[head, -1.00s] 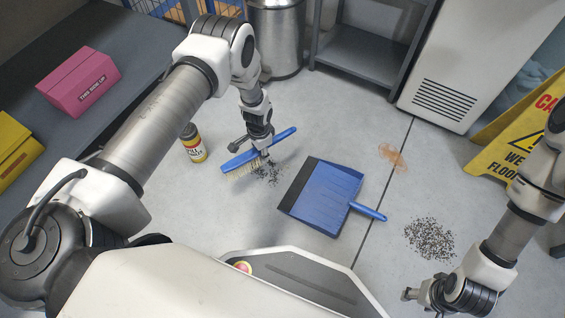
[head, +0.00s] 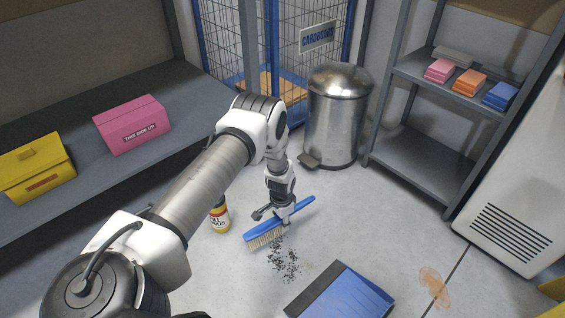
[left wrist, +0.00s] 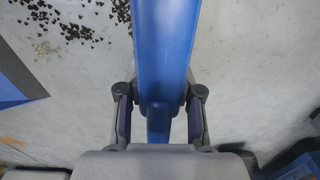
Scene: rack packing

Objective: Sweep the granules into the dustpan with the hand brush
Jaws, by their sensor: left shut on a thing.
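The blue hand brush (head: 299,207) with pale bristles is held just at the floor by my left gripper (head: 284,216), which is shut on it. In the left wrist view the brush (left wrist: 165,45) runs up between the two fingers of the gripper (left wrist: 158,112). Dark granules (head: 284,262) lie scattered on the floor just in front of the bristles; some granules (left wrist: 75,28) show at the upper left of the left wrist view. The blue dustpan (head: 345,294) lies on the floor to the right of them, cut off by the bottom edge. My right gripper is out of view.
A yellow-labelled canister (head: 219,216) stands left of the brush. A steel pedal bin (head: 336,120) and a grey shelf (head: 412,165) stand behind. An orange stain (head: 434,286) marks the floor at right. A white appliance (head: 515,195) stands far right.

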